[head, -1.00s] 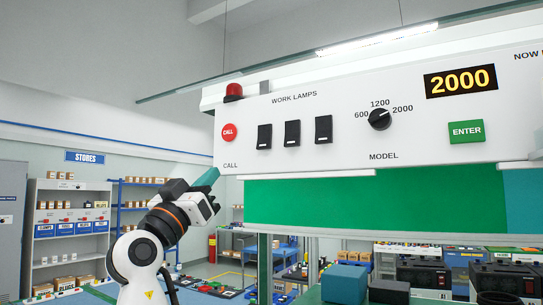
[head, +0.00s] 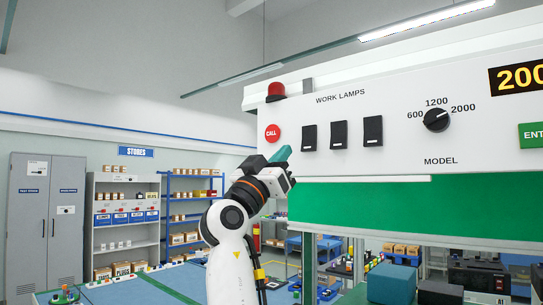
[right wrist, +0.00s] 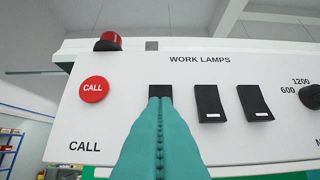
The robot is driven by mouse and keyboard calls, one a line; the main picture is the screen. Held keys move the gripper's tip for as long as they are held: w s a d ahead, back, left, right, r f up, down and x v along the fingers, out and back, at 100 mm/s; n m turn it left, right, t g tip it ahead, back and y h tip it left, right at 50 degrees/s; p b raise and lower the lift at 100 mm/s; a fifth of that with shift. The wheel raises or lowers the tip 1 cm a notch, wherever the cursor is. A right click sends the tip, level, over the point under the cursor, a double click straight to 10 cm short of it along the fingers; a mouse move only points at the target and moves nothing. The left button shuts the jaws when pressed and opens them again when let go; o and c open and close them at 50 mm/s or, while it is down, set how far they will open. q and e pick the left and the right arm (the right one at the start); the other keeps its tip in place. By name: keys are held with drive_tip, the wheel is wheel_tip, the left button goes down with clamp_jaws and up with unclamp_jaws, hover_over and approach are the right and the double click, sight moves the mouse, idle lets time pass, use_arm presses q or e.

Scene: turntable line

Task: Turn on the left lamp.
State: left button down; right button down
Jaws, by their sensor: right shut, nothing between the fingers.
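The left lamp switch (head: 309,138) is the leftmost of three black rockers under the WORK LAMPS label on the white panel. My right gripper (head: 284,153) is shut and empty, its teal fingertips below and left of that switch in the head view. In the right wrist view the fingertips (right wrist: 160,100) point at the left switch (right wrist: 160,90) and hide its lower part; only its dark top shows. I cannot tell whether they touch it, or which way it is tipped. My left gripper is not in view.
The red CALL button (head: 272,133) is close to the left switch, near my fingertips. The middle switch (head: 339,135) and right switch (head: 373,131) are on its right, then the MODEL dial (head: 436,120). A green board (head: 400,204) is below the panel.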

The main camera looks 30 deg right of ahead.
sight(307, 143)
drive_tip(key=d+p, duration=0.1)
drive_tip(key=w+d+r+p, duration=0.1)
drive_tip(key=d, duration=0.1)
drive_tip(key=w+d+p, duration=0.1)
drive_tip(key=d, duration=0.1)
drive_tip(key=shift+r, duration=0.35)
drive_tip(key=shift+w+d+f, duration=0.2)
drive_tip(key=shift+w+d, duration=0.05)
drive_tip(key=shift+d, duration=0.2)
